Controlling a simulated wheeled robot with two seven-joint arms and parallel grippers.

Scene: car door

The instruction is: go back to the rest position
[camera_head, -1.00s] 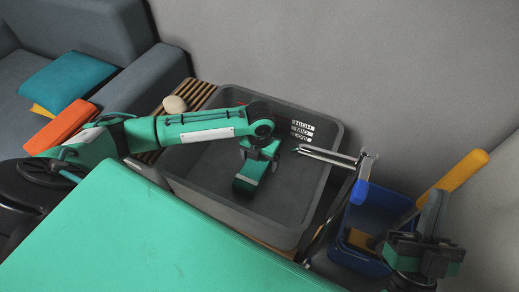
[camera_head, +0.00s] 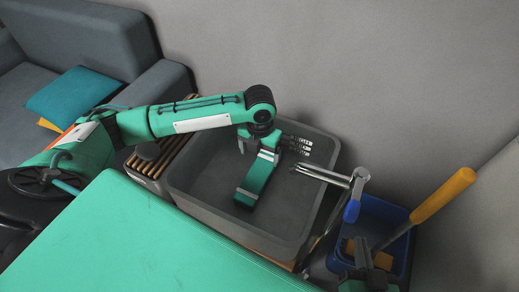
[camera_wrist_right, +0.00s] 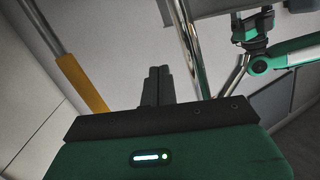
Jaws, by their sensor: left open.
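My left arm comes in from the left in the head view. Its green left gripper (camera_head: 257,182) hangs over the grey crate (camera_head: 210,215) and holds nothing that I can see; its fingertips are hard to make out. My right gripper (camera_head: 371,262) is at the lower right, in front of the blue bin. In the right wrist view, the dark fingers of the right gripper (camera_wrist_right: 156,86) lie side by side, shut, with nothing visible between them.
A chrome frame with a blue part (camera_head: 352,209) stands between the crate and the blue bin (camera_head: 398,216). A yellow-handled tool (camera_head: 443,195) leans out of the bin. A green panel (camera_head: 130,240) fills the foreground. A sofa (camera_head: 80,40) stands at the left.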

